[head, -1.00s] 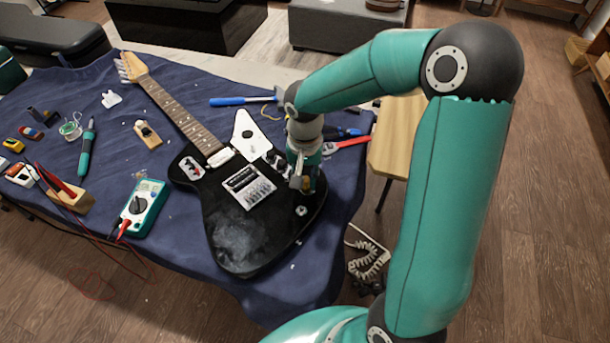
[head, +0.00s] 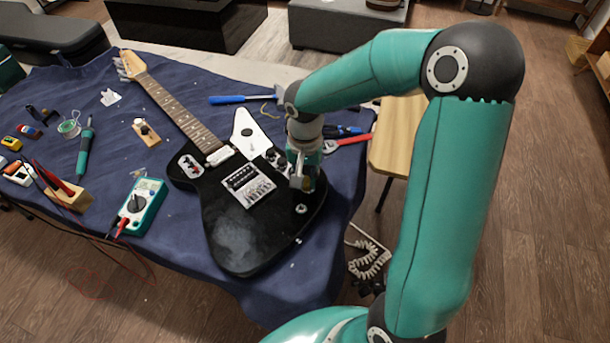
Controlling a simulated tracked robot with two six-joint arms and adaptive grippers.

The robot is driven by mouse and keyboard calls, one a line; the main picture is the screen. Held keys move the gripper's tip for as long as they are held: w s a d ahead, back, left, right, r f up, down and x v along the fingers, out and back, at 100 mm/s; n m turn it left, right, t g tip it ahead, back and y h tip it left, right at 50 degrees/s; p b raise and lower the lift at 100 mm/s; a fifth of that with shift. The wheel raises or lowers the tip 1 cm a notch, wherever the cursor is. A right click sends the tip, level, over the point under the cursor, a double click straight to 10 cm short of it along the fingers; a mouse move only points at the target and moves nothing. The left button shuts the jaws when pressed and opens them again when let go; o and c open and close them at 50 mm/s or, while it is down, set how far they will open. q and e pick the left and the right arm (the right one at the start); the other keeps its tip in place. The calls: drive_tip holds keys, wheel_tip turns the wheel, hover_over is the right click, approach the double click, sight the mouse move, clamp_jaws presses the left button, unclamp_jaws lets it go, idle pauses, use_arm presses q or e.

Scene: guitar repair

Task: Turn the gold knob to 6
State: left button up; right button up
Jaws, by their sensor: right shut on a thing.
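The black electric guitar (head: 240,235) lies on its back on the blue cloth, its neck pointing to the upper left. My right gripper (head: 303,185) points down at the right side of the guitar body, beside the white pickguard (head: 248,132). It is shut on the gold knob (head: 307,184), of which only a small gold patch shows between the fingers. The fingers hide the rest of the knob, and I cannot read any number or pointer on it. Dark knobs (head: 275,158) sit just left of the gripper. My left gripper is not in view.
A multimeter (head: 141,205), a soldering iron (head: 86,147) and a wooden block (head: 75,196) lie left of the guitar. A blue-handled hammer (head: 232,100) and red-handled pliers (head: 352,140) lie behind it. Bare cloth (head: 185,235) is free between multimeter and guitar.

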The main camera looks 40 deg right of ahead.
idle(0.3)
drive_tip(key=o, duration=1.4)
drive_tip(key=shift+c, duration=0.2)
drive_tip(key=shift+r, duration=0.1)
drive_tip(key=shift+r+p, duration=2.35)
drive_tip(key=shift+r, duration=1.1)
